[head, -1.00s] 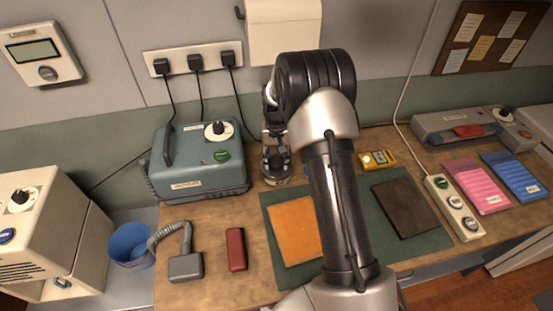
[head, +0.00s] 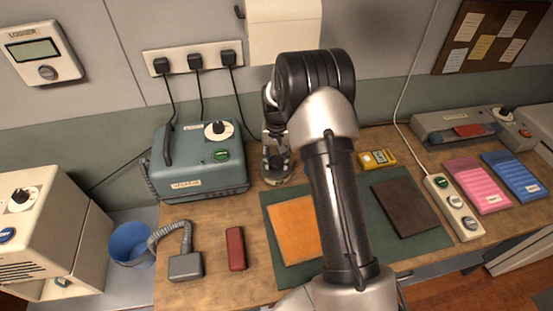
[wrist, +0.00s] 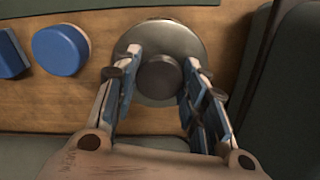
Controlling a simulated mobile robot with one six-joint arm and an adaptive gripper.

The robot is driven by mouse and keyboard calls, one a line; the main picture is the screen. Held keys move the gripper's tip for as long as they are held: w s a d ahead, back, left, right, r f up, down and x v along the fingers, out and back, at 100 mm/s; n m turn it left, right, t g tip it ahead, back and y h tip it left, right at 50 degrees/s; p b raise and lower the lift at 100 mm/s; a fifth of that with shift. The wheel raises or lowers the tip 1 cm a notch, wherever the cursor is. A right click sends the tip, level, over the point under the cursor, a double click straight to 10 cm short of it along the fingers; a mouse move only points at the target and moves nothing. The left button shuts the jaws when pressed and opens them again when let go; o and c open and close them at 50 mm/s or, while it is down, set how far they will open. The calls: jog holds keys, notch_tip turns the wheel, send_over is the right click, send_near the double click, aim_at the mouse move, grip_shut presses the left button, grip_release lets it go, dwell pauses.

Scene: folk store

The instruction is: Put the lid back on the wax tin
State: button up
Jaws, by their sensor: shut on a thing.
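My gripper (head: 276,160) points down at the back of the bench, right of the blue-grey machine. In the wrist view my gripper (wrist: 155,85) has its fingers on either side of a dark round knob (wrist: 160,76), shut on it. The knob stands on a wide grey metal disc, the lid (wrist: 170,38). In the head view the round metal tin (head: 275,179) shows under the fingers, partly covered by them. The lid hides what is below it, so I cannot tell whether it rests on the tin.
A blue round piece (wrist: 61,49) and a blue block (wrist: 12,58) lie beside the lid. The blue-grey machine (head: 180,178) stands close on the left. A green mat (head: 355,222) with orange and brown sheets lies in front. A yellow meter (head: 377,158) is farther right.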

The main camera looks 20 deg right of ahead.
jog(key=o, duration=1.4)
jog(key=shift+o, duration=0.2)
jog(key=o, duration=0.5)
jog(key=shift+r+p, duration=2.35)
jog(key=shift+r, duration=1.2)
jog(key=shift+c, duration=0.4)
grip_shut()
